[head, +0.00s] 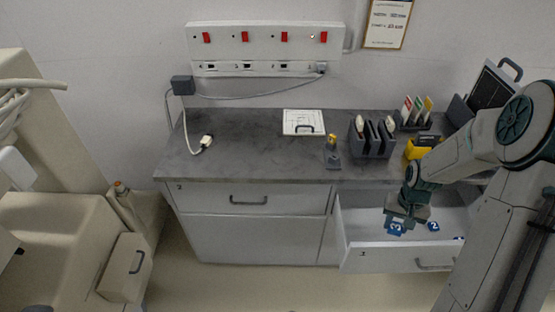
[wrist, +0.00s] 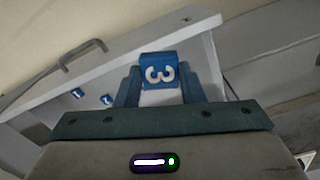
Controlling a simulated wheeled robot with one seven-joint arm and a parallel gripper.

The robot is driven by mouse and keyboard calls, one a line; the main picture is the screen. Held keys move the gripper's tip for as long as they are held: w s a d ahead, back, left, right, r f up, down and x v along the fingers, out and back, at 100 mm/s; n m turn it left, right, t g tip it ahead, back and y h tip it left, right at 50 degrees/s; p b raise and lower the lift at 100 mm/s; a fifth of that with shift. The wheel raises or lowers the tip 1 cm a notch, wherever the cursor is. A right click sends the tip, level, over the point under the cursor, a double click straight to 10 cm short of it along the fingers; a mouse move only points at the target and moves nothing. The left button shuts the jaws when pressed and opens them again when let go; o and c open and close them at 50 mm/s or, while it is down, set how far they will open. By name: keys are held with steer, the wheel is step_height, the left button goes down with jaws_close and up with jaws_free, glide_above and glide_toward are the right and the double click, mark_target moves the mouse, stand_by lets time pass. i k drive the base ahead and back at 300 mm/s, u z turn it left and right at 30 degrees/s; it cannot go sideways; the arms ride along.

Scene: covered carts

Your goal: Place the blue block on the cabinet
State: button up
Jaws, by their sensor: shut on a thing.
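A blue block (head: 396,228) with a white 3 is between the fingers of my gripper (head: 400,215), which is shut on it. In the wrist view the block (wrist: 159,70) sits between the two blue-grey fingertips (wrist: 159,88) with its numbered face showing. In the head view the block appears over the open drawer (head: 355,226); its exact height is unclear. The cabinet (head: 250,140) has a dark grey top and white fronts; its top lies behind and left of my gripper.
Other blue blocks lie in the drawer (head: 433,226). The cabinet top holds a white panel (head: 303,122), a grey-yellow tool (head: 332,150), a dark rack (head: 372,138), a yellow item (head: 417,149) and a cable plug (head: 206,141). Its front left-middle is clear.

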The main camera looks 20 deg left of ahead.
mark_target(248, 135)
steer(key=u, duration=0.25)
steer(key=k, duration=0.6)
steer(key=u, duration=1.15)
steer(key=i, duration=0.85)
steer(key=u, duration=0.4)
steer(key=i, duration=1)
steer(key=z, duration=0.95)
steer(key=i, duration=0.35)
steer(key=z, duration=0.15)
